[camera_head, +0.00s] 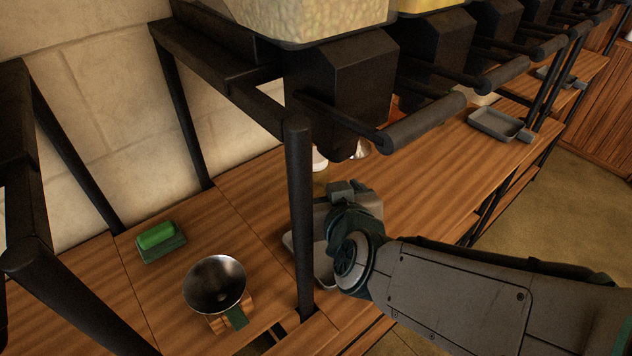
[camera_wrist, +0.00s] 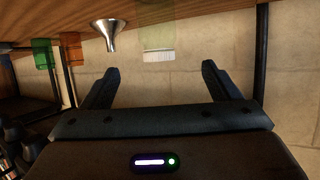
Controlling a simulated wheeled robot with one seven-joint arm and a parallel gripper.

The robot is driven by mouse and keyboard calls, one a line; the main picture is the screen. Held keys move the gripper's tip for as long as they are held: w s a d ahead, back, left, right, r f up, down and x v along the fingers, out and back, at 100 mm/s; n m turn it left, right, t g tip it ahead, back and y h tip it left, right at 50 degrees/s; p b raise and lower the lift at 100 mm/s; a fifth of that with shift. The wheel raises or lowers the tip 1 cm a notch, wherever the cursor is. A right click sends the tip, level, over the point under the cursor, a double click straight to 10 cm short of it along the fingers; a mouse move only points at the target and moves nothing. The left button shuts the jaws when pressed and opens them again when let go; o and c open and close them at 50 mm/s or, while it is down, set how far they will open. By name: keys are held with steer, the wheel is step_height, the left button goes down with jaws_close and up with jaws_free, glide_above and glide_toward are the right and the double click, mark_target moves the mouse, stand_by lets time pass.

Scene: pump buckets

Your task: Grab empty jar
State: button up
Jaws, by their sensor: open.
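A pale, see-through jar with a white lid (camera_wrist: 159,56) stands on the wooden counter in the wrist view, which shows the place upside down. The jar looks empty, and its outline is faint. It lies between the lines of my two fingers, beyond their tips. My gripper (camera_wrist: 159,72) is open with nothing between its fingers. In the head view, a small white top (camera_head: 319,160), perhaps this jar's lid, shows just right of the black post. My wrist hides part of the counter there, and the fingers are not clear in that view.
A metal funnel (camera_wrist: 109,33) is beside the jar. An orange jar (camera_wrist: 70,48) and a green one (camera_wrist: 42,53) are farther left. A black post (camera_head: 299,215) and dispenser (camera_head: 342,95) crowd my wrist.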

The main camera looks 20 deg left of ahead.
mark_target(317, 174)
steer(key=b+x, duration=0.2)
steer(key=x, duration=0.6)
steer(key=shift+w+a+f, duration=0.1)
steer(key=shift+w+a, duration=0.05)
steer(key=shift+a, duration=0.05)
steer(key=x, duration=0.2)
steer(key=b+x, duration=0.1)
steer(key=x, duration=0.1)
steer(key=shift+d+f, duration=0.2)
steer(key=shift+d, duration=0.05)
steer(key=shift+w+a+f, duration=0.15)
steer(key=shift+w+a, duration=0.25)
steer(key=shift+w, duration=0.2)
steer(key=c, duration=1.2)
